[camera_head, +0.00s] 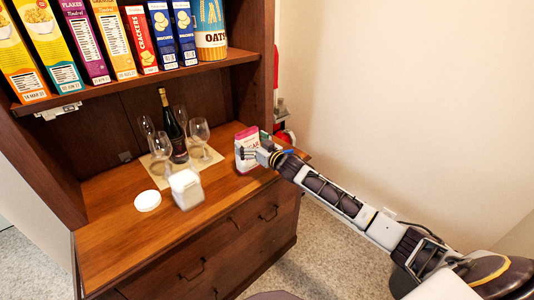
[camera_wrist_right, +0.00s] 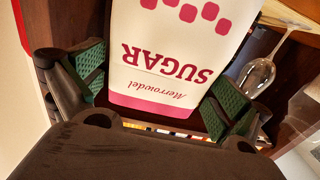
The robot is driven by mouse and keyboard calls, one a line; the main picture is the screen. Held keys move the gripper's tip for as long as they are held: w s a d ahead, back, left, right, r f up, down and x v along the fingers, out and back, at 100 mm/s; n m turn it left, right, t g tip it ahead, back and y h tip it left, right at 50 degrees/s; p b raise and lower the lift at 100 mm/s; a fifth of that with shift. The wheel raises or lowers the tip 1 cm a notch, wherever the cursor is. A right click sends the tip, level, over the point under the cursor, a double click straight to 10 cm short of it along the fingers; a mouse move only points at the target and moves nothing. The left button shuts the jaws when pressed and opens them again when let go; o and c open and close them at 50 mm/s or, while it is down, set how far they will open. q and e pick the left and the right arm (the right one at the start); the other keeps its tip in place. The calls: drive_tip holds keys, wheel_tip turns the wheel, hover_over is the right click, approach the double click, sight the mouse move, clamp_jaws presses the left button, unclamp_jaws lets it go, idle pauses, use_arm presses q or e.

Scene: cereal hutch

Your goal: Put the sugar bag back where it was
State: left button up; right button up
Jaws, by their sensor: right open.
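The sugar bag (camera_head: 245,150), white with a pink top, stands upright on the right part of the hutch counter (camera_head: 112,236). In the right wrist view the sugar bag (camera_wrist_right: 172,58) fills the middle, with its label upside down. My right gripper (camera_head: 262,152) is at the bag's right side. Its green-padded fingers (camera_wrist_right: 158,85) lie on either side of the bag and are open. Whether a pad touches the bag is hard to tell. My left gripper is not in view.
A dark bottle (camera_head: 174,130) and several wine glasses (camera_head: 200,134) stand on a mat left of the bag. A white canister (camera_head: 186,190) and a round white lid (camera_head: 147,200) are nearer the front. Cereal boxes (camera_head: 88,40) line the shelf above.

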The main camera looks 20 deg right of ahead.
drive_tip(key=shift+v, duration=1.9)
drive_tip(key=shift+s, duration=0.25)
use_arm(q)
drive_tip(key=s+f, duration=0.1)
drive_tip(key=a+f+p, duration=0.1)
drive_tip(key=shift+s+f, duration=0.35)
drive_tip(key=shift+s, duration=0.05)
use_arm(e)
drive_tip(key=v, duration=0.6)
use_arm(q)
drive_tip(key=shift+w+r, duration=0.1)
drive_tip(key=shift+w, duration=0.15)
use_arm(e)
drive_tip(key=shift+d+r, duration=0.1)
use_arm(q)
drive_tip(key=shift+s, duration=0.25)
